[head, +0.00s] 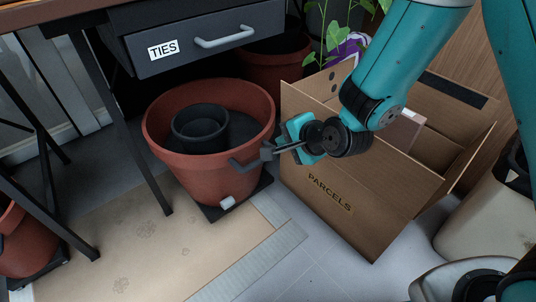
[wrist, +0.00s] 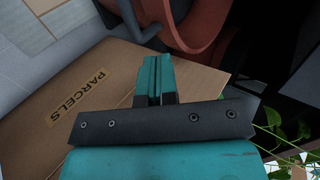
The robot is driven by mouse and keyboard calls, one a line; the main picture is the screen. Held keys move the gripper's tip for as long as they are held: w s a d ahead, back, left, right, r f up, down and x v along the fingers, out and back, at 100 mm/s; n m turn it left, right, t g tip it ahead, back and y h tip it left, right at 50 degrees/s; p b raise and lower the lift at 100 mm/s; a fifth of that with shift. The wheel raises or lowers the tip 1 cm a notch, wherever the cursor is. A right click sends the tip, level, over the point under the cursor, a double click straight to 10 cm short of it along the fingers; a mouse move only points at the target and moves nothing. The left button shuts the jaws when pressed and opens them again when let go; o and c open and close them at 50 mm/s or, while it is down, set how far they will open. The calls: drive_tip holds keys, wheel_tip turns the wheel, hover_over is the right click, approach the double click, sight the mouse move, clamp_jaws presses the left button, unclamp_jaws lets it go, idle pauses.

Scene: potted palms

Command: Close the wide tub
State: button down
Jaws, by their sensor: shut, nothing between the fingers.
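The wide tub is most likely the broad terracotta pot (head: 190,175) under the drawer in the head view. Its top is open, and a smaller dark round pot (head: 200,130) stands inside. A small white fitting (head: 227,203) shows low on its front. In the wrist view the tub (wrist: 190,22) is at the top, partly cut off. My gripper (wrist: 153,75) is shut and empty, beside the tub's right side in the head view. A dark bar-like piece (wrist: 125,18) lies just beyond my fingertips; whether they touch it I cannot tell.
An open cardboard box marked PARCELS (head: 345,205) stands right of the tub, below my gripper. A dark drawer marked TIES (head: 190,48) overhangs the tub. More terracotta pots stand at far left (head: 28,245) and behind (head: 275,70). A beige mat (head: 150,245) covers the front floor.

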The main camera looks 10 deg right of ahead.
sight(258, 142)
drive_tip(key=b+x, duration=0.5)
drive_tip(key=x, duration=0.4)
drive_tip(key=shift+w+a+f, duration=0.15)
drive_tip(key=shift+w+f, duration=0.1)
drive_tip(key=shift+w, duration=0.1)
